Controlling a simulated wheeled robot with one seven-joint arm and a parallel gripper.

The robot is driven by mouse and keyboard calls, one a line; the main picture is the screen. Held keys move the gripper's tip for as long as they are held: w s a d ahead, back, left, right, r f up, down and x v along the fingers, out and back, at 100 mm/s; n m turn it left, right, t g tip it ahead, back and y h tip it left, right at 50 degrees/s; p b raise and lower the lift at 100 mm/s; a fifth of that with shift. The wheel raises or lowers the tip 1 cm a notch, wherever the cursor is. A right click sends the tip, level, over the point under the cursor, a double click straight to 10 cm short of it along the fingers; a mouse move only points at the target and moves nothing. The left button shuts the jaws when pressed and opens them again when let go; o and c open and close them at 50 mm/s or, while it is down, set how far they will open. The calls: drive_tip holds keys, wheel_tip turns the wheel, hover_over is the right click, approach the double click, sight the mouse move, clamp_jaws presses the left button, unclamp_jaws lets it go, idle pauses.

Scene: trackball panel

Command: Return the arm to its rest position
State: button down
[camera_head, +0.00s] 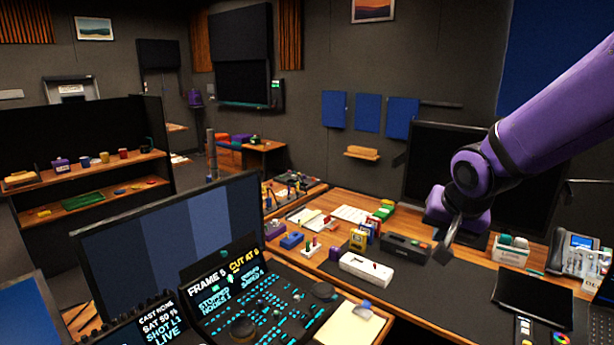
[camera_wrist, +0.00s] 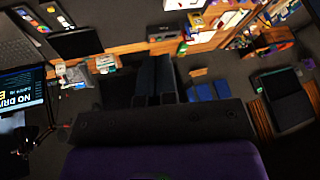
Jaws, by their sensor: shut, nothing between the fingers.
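My arm, purple with dark joints, reaches in from the upper right of the head view and bends down at the elbow-like joint. My gripper (camera_head: 445,254) is at its lower end, dark and small, above the desk (camera_head: 455,268) near its back right part. In the wrist view my gripper (camera_wrist: 155,72) shows as two dark fingers close together, with nothing between them. The trackball panel (camera_head: 262,302), with lit cyan buttons and a screen reading "FRAME 5 CUT AT 8", stands to the left, well apart from my gripper.
A dark monitor (camera_head: 418,160) stands behind my arm. A phone (camera_head: 577,254) and a black tablet (camera_head: 533,297) are to the right. A large monitor (camera_head: 172,245) stands left.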

drive_tip(key=s+d+r+n, duration=0.2)
drive_tip(key=s+r, duration=0.3)
drive_tip(key=s, duration=0.5)
drive_tip(key=s+d+r+n, duration=0.2)
drive_tip(key=s+r, duration=0.3)
drive_tip(key=s, duration=0.5)
drive_tip(key=shift+s+d+n+g, duration=0.3)
drive_tip(key=shift+d, duration=0.3)
drive_tip(key=shift+r, duration=0.1)
